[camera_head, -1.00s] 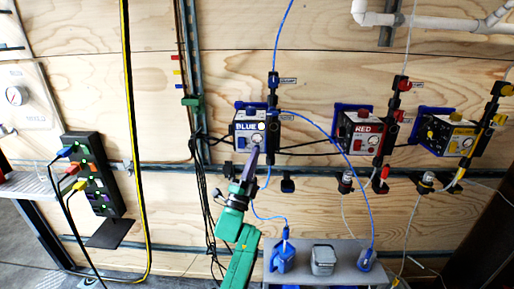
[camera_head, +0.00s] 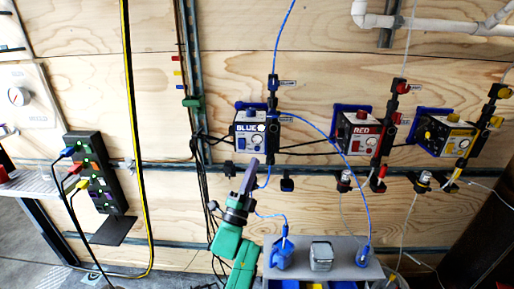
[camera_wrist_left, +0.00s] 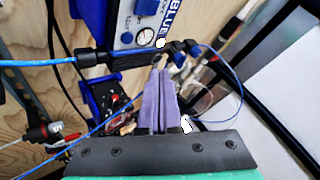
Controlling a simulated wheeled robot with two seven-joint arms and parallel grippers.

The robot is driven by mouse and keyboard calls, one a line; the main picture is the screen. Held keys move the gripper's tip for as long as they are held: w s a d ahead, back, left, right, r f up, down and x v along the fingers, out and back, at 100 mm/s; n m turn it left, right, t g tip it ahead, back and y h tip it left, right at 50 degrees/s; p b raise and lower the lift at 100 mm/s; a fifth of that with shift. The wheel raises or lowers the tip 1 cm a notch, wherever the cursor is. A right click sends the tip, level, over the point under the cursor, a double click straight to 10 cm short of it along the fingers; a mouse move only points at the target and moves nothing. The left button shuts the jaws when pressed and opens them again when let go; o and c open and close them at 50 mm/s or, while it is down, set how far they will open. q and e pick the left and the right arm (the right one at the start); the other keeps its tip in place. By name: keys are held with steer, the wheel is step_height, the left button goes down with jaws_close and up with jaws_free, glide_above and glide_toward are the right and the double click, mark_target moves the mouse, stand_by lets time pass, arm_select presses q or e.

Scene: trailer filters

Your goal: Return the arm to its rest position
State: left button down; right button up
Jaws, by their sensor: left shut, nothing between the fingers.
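My left gripper (camera_head: 252,163) has its slim purple-grey fingers pressed together and empty, pointing up just below the blue-labelled box (camera_head: 248,135). The green left arm comes up from the bottom of the head view. In the left wrist view the closed fingers (camera_wrist_left: 160,75) point toward the box's underside, with the BLUE label (camera_wrist_left: 172,18) and a round dial above them. The fingertips appear apart from the box, though the exact gap is hard to judge. My right gripper does not show.
A red box (camera_head: 357,135) and a yellow box (camera_head: 443,138) hang to the right on the plywood wall. A grey shelf (camera_head: 342,246) with connectors stands beside the arm. Blue hoses (camera_head: 335,145) hang close by. A black cable panel (camera_head: 95,175) is at left.

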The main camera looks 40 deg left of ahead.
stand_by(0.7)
